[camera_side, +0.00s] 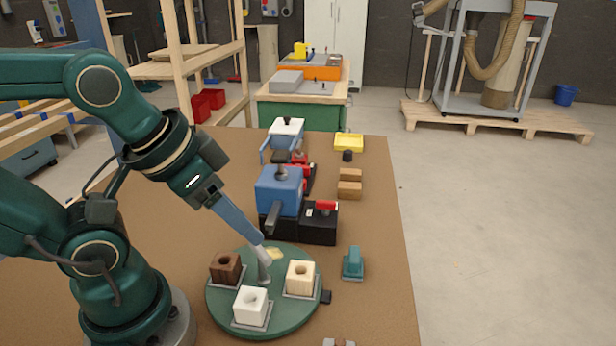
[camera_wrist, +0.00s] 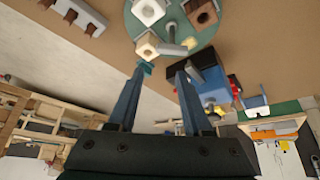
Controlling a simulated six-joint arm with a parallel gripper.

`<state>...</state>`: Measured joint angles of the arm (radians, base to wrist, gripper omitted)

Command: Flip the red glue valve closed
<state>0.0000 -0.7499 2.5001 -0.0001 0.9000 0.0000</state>
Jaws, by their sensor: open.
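In the side view my gripper (camera_side: 258,240) is in front of the blue machine, left of the red valve and above the turntable's back edge. In the wrist view my gripper (camera_wrist: 164,70) is open, with nothing seen between its fingers. The black block (camera_wrist: 207,78) is beyond the right finger there, and red parts (camera_wrist: 234,86) show farther right.
A round green turntable (camera_side: 293,326) carries dark brown (camera_side: 225,267), white (camera_side: 250,304) and pale wood (camera_side: 300,276) holed blocks, with a grey post (camera_side: 263,268) between them. A teal part (camera_side: 353,262) stands to its right.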

